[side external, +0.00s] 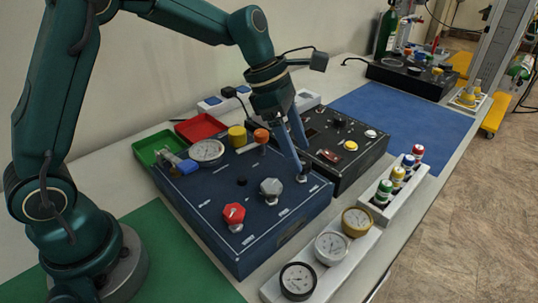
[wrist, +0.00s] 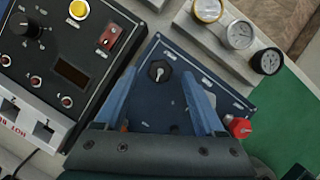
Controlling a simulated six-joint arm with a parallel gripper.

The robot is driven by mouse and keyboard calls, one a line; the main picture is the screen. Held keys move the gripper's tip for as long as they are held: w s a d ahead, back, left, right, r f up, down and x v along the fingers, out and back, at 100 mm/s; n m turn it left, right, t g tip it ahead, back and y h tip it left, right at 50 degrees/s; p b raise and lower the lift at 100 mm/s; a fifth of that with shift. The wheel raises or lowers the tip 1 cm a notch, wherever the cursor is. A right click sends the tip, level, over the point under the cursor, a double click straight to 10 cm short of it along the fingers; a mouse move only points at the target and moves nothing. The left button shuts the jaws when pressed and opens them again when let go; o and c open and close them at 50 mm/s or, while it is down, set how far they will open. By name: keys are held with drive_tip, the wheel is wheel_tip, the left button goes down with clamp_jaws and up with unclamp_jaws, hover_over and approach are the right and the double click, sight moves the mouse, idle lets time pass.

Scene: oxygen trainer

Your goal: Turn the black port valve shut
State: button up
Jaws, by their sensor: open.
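The black port valve (wrist: 159,71) is a dark hexagonal knob with a pale pointer mark, near a corner of the blue panel (wrist: 150,112) in the wrist view. In the side external view the valve (side external: 302,178) is partly hidden by a finger. My gripper (side external: 303,160) is open, its blue fingers pointing down close to the valve. In the wrist view the fingertips (wrist: 159,75) lie either side of the knob with gaps. I cannot tell how far down they reach. A grey hexagonal knob (side external: 271,187) and a red one (side external: 234,213) stand on the same panel.
A black panel (side external: 345,158) with switches adjoins the blue one. Gauges in a white block (side external: 331,247) and a rack of coloured bottles (side external: 398,178) stand in front. A round gauge (side external: 207,150) and a yellow knob (side external: 237,135) stand at the panel's back. The blue mat (side external: 410,115) is mostly clear.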

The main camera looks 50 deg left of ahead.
drive_tip(key=s+a+r+m+t, duration=0.1)
drive_tip(key=s+r+m+t, duration=0.3)
drive_tip(key=r, duration=0.6)
drive_tip(key=s+a+f+m+y, duration=0.1)
drive_tip(key=s+a+m+y, duration=0.1)
drive_tip(key=s+m, duration=0.5)
drive_tip(key=s+a+f+m+y, duration=0.2)
drive_tip(key=s+m, duration=0.6)
drive_tip(key=m, duration=0.5)
drive_tip(key=shift+a+f+g, duration=0.25)
drive_tip(key=shift+a+g, duration=0.15)
drive_tip(key=shift+a, duration=0.15)
drive_tip(key=shift+s+m, duration=0.1)
drive_tip(key=shift+m, duration=0.2)
